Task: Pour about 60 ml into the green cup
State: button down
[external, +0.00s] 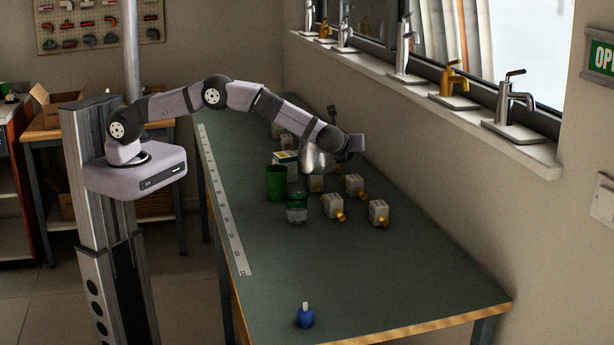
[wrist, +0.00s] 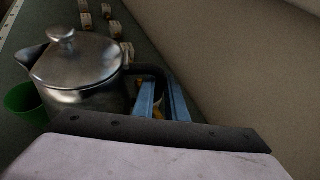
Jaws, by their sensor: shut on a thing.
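A metal pot with a lid and short spout (wrist: 82,75) is in my gripper; it also shows as a silver shape in the external view (external: 318,160). My gripper's blue fingers (wrist: 160,100) are shut on its dark handle at the right. The pot appears raised above the table, its spout pointing left. The green cup (external: 276,183) stands upright on the table, left of the pot. In the wrist view the cup (wrist: 24,102) shows below and beside the spout, partly hidden by the pot. No liquid stream is visible, and the cup's contents cannot be made out.
A glass jar with a green band (external: 296,208) stands close to the cup. Several small white boxes with brass fittings (external: 354,185) stand around the pot. A blue bottle (external: 305,317) is at the near end. The table (external: 350,270) is clear before it. The wall is at right.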

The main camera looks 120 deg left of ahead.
jog(key=shift+m+t, duration=0.3)
jog(key=shift+w+a+f+b, duration=0.25)
jog(key=shift+w+a+f, duration=0.1)
jog(key=shift+a+f, duration=0.35)
jog(key=shift+w+a+f+b, duration=0.25)
jog(key=shift+w+a+f, duration=0.1)
jog(key=shift+a+f, duration=0.25)
jog(key=shift+w+a+f+b, duration=0.25)
jog(key=shift+w+a+f, duration=0.1)
jog(key=shift+a+f, duration=0.35)
jog(key=shift+d+r, duration=0.1)
jog(key=shift+d, duration=0.05)
